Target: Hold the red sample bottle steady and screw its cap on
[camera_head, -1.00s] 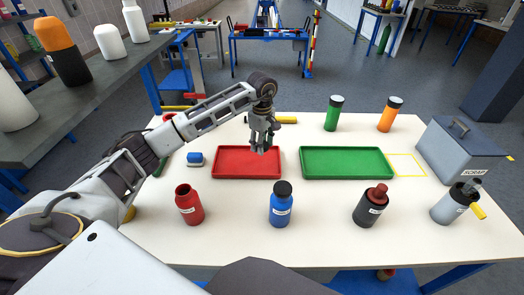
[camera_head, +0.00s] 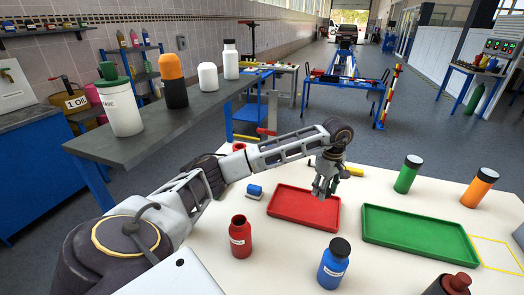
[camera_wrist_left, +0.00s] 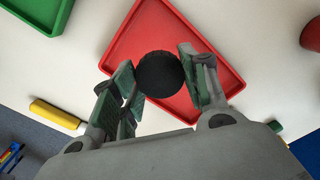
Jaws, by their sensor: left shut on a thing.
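The red sample bottle (camera_head: 240,237) stands upright and uncapped on the white table, front left of the red tray (camera_head: 305,207). A red shape at the right edge of the left wrist view (camera_wrist_left: 312,35) looks like the same bottle, cut off. My left gripper (camera_head: 323,188) hangs over the red tray. In the left wrist view its fingers (camera_wrist_left: 160,85) are shut on a round black cap (camera_wrist_left: 160,74), with the red tray behind it. The cap can barely be told in the head view. My right gripper is not in view.
A blue bottle (camera_head: 333,264) with a black cap stands in front of the red tray. A green tray (camera_head: 420,238) lies to its right, with green (camera_head: 407,174) and orange (camera_head: 479,188) bottles behind. A grey shelf (camera_head: 150,150) borders the table at the left.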

